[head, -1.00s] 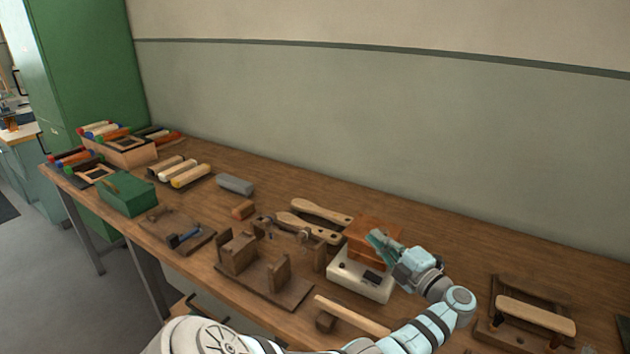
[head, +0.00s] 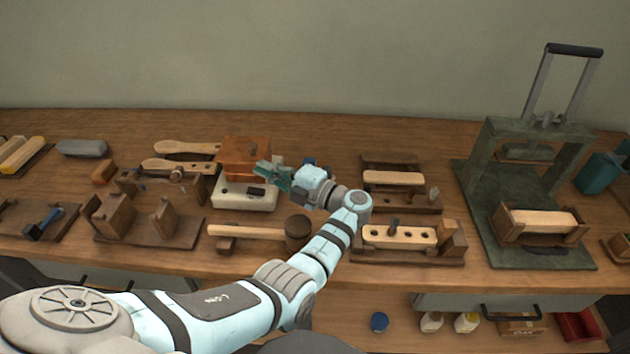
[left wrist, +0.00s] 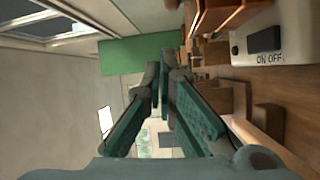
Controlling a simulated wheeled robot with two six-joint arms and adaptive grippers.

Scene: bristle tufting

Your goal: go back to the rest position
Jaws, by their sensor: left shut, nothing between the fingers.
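My left gripper (head: 274,176) is shut and empty. In the head view it hangs over the workbench, in front of the wooden box (head: 246,152) and beside the white switch box (head: 244,194). My left arm reaches in from the lower left, across the bench's front edge. In the left wrist view the gripper's teal fingers (left wrist: 165,88) point past the white switch box (left wrist: 268,42), which is marked ON OFF, at the right. My right gripper is not in view.
A brush block in a fixture (head: 398,235) and a green lever press (head: 530,150) stand to the right. Wooden stands (head: 112,214) and paddle handles (head: 180,165) are to the left. The bench (head: 330,130) behind is clear.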

